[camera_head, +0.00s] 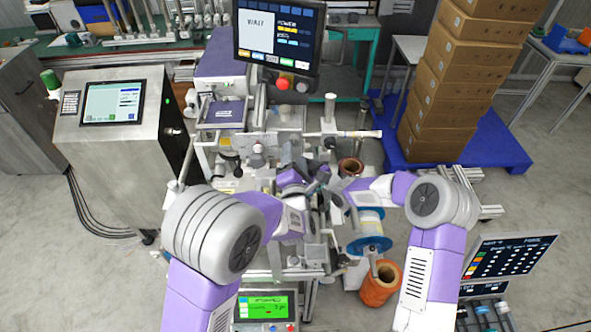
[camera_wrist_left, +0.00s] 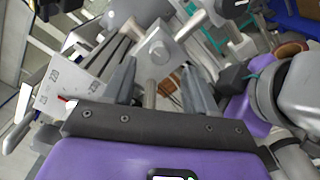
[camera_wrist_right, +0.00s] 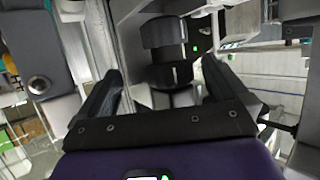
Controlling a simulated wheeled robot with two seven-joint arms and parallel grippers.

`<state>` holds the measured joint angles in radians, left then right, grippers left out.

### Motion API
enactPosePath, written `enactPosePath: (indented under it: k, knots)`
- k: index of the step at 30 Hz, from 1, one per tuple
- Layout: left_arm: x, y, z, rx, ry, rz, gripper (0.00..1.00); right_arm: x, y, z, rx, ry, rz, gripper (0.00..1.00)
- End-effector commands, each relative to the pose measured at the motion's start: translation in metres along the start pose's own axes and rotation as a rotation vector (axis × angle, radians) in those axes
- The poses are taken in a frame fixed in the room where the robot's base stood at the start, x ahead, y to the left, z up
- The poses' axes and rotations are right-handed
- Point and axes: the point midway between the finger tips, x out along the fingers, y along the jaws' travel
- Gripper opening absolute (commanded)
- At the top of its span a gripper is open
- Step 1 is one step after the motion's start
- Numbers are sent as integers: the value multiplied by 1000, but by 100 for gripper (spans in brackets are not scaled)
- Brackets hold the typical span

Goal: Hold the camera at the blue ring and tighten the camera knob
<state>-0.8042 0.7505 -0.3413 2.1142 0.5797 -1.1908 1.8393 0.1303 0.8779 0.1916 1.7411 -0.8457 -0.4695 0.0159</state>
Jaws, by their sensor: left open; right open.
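My left gripper (camera_head: 290,178) is at the middle of the machine in the head view, close to my right gripper. I cannot tell whether this is the camera knob. In the right wrist view my right gripper (camera_wrist_right: 160,66) is open, facing a stepped black cylinder (camera_wrist_right: 167,50) that looks like the camera. It appears between the fingers; contact cannot be told. I cannot make out a blue ring.
A monitor (camera_head: 278,40) stands above the machine. A steel control cabinet (camera_head: 115,150) is at left. A blue-flanged reel (camera_head: 369,243) and an orange reel (camera_head: 380,284) are at right. Stacked cartons (camera_head: 455,90) stand behind. Machine parts crowd both grippers closely.

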Motion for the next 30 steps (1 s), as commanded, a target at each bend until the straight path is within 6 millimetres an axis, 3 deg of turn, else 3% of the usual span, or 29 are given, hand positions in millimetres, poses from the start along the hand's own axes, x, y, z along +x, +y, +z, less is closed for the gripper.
enactPosePath:
  k: [6, 16, 30]
  knots:
    - [0, 0, 0, 0, 0, 0, 57, 18, 0, 0, 0, 0, 0, 100]
    - [0, 0, 0, 0, 0, 0, 57, 21, 0, 0, 1, -1, 1, 100]
    - [0, 0, 0, 0, 0, 0, 57, 21, -1, -1, -1, 3, -1, 28]
